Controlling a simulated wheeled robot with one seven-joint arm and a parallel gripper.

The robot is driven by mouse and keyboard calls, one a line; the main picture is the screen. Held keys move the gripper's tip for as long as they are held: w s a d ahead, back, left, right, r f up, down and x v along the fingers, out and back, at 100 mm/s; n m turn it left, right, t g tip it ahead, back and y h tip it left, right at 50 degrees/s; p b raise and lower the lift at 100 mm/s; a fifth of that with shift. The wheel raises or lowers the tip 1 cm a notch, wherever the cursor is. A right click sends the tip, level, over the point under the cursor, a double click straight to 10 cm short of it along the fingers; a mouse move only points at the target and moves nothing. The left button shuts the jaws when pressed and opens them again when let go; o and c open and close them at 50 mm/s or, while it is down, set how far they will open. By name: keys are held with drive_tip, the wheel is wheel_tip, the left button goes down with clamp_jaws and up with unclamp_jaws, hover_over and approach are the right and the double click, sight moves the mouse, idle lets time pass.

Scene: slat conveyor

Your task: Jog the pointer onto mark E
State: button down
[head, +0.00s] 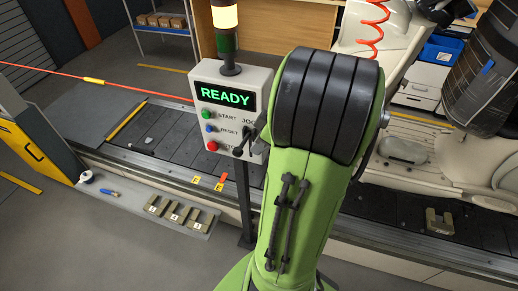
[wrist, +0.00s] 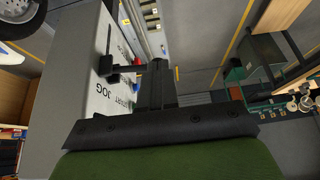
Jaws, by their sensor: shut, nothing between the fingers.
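The control box (head: 232,82) shows READY above its green START, blue RESET and red STOP buttons. Its JOG label shows at the right edge, partly behind my green arm. The black jog lever (wrist: 122,70) sticks out from the box face in the wrist view. My gripper (wrist: 158,68) is shut and empty, with its fingertips close beside the lever; I cannot tell whether they touch it. I cannot make out the pointer.
The dark slat conveyor (head: 185,135) runs behind the box, with a small grey piece (head: 148,140) on it. A metal bracket (head: 440,221) lies on its right part. A grey shelf in front holds several numbered blocks (head: 174,213), a white roll (head: 87,177) and a blue marker (head: 108,192).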

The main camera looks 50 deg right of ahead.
drive_tip(key=a+p+v, duration=0.1)
drive_tip(key=v, duration=0.5)
drive_tip(key=shift+w+d+r+p, duration=0.2)
drive_tip(key=shift+d+r+p, duration=0.1)
drive_tip(key=shift+r, duration=0.35)
